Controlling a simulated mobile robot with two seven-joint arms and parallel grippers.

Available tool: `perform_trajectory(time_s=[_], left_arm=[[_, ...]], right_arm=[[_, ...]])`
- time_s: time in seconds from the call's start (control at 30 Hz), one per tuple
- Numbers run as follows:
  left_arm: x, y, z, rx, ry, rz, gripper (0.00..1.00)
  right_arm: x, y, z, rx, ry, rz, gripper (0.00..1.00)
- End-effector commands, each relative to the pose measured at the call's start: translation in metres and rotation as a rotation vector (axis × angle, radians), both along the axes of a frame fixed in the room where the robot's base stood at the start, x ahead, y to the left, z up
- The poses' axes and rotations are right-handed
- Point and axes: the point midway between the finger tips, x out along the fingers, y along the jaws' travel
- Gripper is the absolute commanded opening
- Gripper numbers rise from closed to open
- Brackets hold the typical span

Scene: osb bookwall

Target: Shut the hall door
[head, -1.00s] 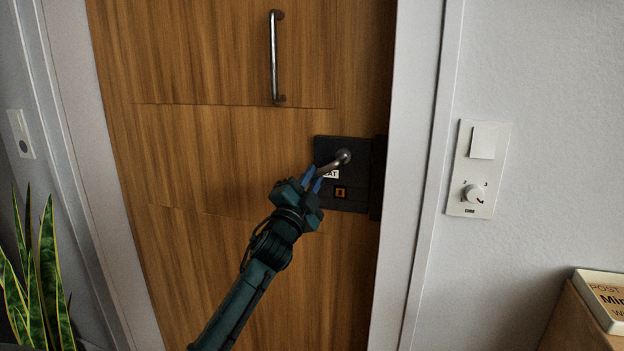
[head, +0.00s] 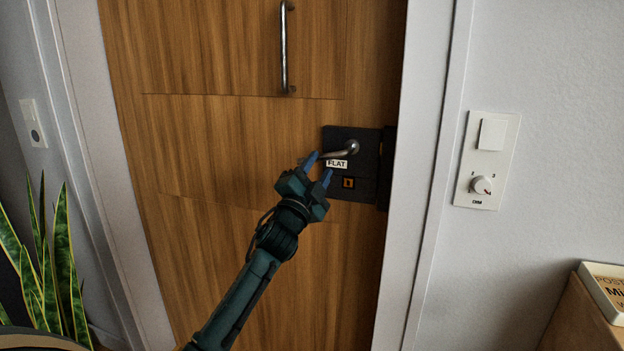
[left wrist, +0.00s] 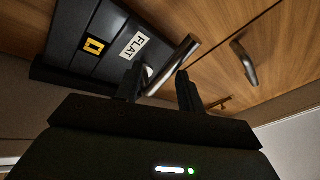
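The wooden hall door (head: 230,140) stands in its pale frame (head: 425,130), with no visible gap along the lock side. Its black lock box (head: 366,183), marked FLAT, sits against a dark piece at the frame. The metal lever (head: 344,152) points left and slightly down. My left gripper (head: 319,168) is at the lever's free end, its blue-tipped fingers apart. In the left wrist view, the lever (left wrist: 176,64) shows between the spread fingers (left wrist: 159,83); I cannot tell whether they touch it. My right gripper is out of view.
A vertical pull bar (head: 284,50) is higher on the door. A switch plate with a dial (head: 486,160) is on the right wall. A spiky plant (head: 45,265) stands at lower left. A wooden cabinet (head: 572,320) with a book (head: 606,288) is at lower right.

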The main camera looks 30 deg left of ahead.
Motion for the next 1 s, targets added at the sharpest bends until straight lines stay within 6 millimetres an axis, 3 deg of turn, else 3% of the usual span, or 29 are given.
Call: perform_trajectory(time_s=[0.17, 0.6, 0.8, 1.0], left_arm=[[-0.018, -0.002, -0.012, -0.002, 0.007, 0.0, 0.37], [-0.101, -0.012, -0.044, -0.001, 0.003, 0.001, 0.37], [-0.118, -0.014, -0.049, 0.0, -0.001, 0.0, 0.37], [-0.121, -0.014, -0.05, 0.001, -0.002, 0.0, 0.37]], right_arm=[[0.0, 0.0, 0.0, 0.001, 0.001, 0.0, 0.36], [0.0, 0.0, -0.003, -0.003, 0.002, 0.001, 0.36], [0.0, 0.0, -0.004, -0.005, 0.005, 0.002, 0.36], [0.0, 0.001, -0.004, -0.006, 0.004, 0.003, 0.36]])
